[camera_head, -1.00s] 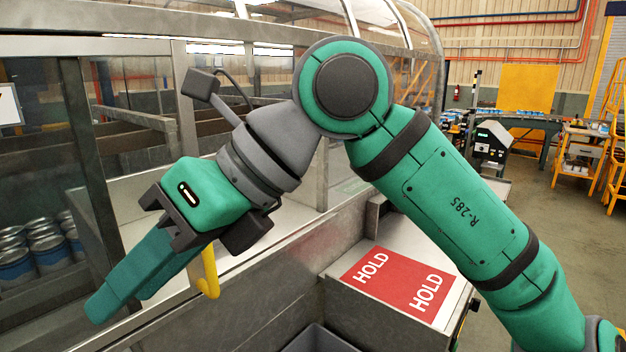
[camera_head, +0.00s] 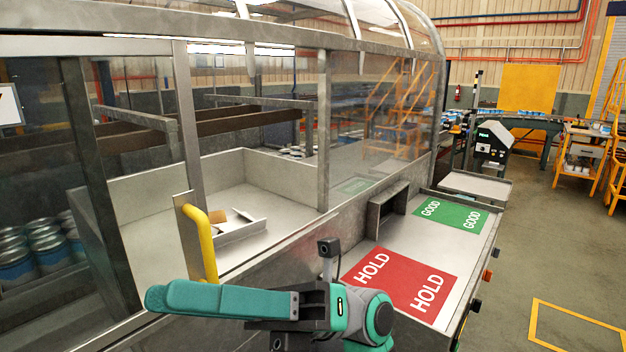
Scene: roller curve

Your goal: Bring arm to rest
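My arm (camera_head: 368,318) is folded low at the bottom centre of the view, in front of the machine. My gripper (camera_head: 168,297) points left, with its long teal fingers lying nearly level. One finger largely covers the other, so the gap between them cannot be made out. I see no object at the fingertips. The rest of the arm is out of view below the frame.
A yellow handle (camera_head: 204,245) on the machine stands just above my fingers. A metal shelf carries a red HOLD mat (camera_head: 400,282) and a green GOOD mat (camera_head: 450,214), both bare. Several blue cans (camera_head: 45,252) stand at left. The floor (camera_head: 545,240) at right is open.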

